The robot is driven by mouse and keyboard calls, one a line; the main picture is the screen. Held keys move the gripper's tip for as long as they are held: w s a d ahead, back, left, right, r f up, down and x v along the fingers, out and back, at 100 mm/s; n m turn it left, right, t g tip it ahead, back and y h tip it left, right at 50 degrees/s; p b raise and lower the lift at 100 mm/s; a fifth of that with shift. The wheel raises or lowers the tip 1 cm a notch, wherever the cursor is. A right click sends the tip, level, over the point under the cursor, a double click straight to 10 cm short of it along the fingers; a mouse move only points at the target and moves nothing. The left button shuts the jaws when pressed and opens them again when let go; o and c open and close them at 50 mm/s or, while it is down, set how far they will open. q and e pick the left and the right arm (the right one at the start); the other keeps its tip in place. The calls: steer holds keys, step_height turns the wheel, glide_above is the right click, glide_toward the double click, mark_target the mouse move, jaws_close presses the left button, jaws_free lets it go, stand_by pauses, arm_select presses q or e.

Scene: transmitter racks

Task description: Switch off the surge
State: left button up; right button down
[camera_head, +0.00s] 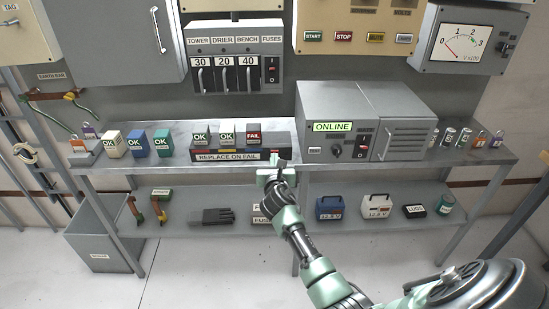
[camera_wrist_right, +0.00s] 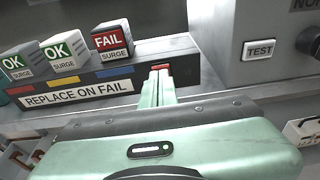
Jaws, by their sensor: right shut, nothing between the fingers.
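The surge base (camera_head: 240,154) is a dark block on the upper shelf, marked "REPLACE ON FAIL"; it also shows in the right wrist view (camera_wrist_right: 120,88). It carries two white-and-green OK modules and, to their right, a red FAIL surge module (camera_head: 254,135), also seen in the right wrist view (camera_wrist_right: 111,42). A small red switch (camera_wrist_right: 161,67) is at the base's right end, partly hidden by my fingers. My right gripper (camera_head: 278,165) is shut and empty, its fingertips (camera_wrist_right: 158,78) right at this switch; contact cannot be told. My left gripper is out of view.
The grey ONLINE unit (camera_head: 345,100) stands just right of the base. Blue, green and white OK modules (camera_head: 137,145) stand to the left. A breaker box (camera_head: 235,45) hangs above. The lower shelf (camera_head: 345,225) holds batteries and a glove.

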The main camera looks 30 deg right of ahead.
steer(key=shift+w+d+r, duration=0.1)
steer(key=shift+w+d, duration=0.3)
steer(key=shift+w, duration=0.2)
steer(key=r+p, duration=0.1)
steer(key=p, duration=0.2)
steer(key=shift+w+r, duration=0.1)
steer(key=shift+w, duration=0.1)
steer(key=shift+d+f+g, duration=0.1)
steer(key=shift+f+g, duration=0.2)
steer(key=shift+f, duration=0.25)
